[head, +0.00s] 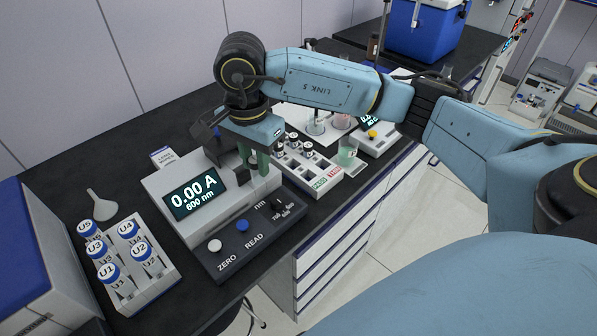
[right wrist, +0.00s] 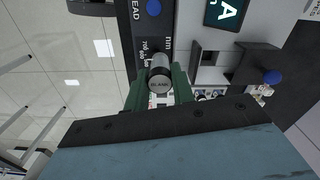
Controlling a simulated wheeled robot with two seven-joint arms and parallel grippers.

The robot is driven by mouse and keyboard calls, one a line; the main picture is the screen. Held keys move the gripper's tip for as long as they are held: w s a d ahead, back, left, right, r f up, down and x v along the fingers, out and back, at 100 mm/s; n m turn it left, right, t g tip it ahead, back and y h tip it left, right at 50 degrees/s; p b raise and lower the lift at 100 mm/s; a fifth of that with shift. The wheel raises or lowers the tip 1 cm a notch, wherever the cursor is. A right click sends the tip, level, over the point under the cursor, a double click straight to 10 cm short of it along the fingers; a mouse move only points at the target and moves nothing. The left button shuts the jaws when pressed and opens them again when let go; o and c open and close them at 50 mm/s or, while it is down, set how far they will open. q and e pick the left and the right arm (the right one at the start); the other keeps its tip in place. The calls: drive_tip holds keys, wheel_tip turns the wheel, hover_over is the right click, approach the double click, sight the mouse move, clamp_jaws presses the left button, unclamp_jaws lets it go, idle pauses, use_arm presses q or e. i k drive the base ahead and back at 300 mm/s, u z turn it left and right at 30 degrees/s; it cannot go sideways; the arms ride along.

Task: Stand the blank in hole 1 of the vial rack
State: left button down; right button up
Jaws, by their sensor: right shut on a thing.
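My right gripper (head: 262,163) is over the photometer, its green fingers pointing down. In the head view I cannot make out the blank behind the fingers. A white vial rack (head: 325,186) with several dark-capped vials stands just right of the photometer, partly hidden by my gripper and arm. I cannot read its hole numbers. My left gripper is not in view.
The photometer (head: 163,205) shows 0.00 A, 600 nm, with knobs on its dark front panel (head: 220,262). A beaker (head: 348,154) and a balance (head: 378,146) stand beyond the white rack.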

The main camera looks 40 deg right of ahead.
sight(294, 172)
drive_tip(key=z, duration=0.2)
drive_tip(key=k, duration=0.65)
drive_tip(key=z, duration=1.05)
drive_tip(key=i, duration=0.85)
drive_tip(key=u, duration=1)
drive_tip(key=i, duration=0.25)
drive_tip(key=u, duration=0.25)
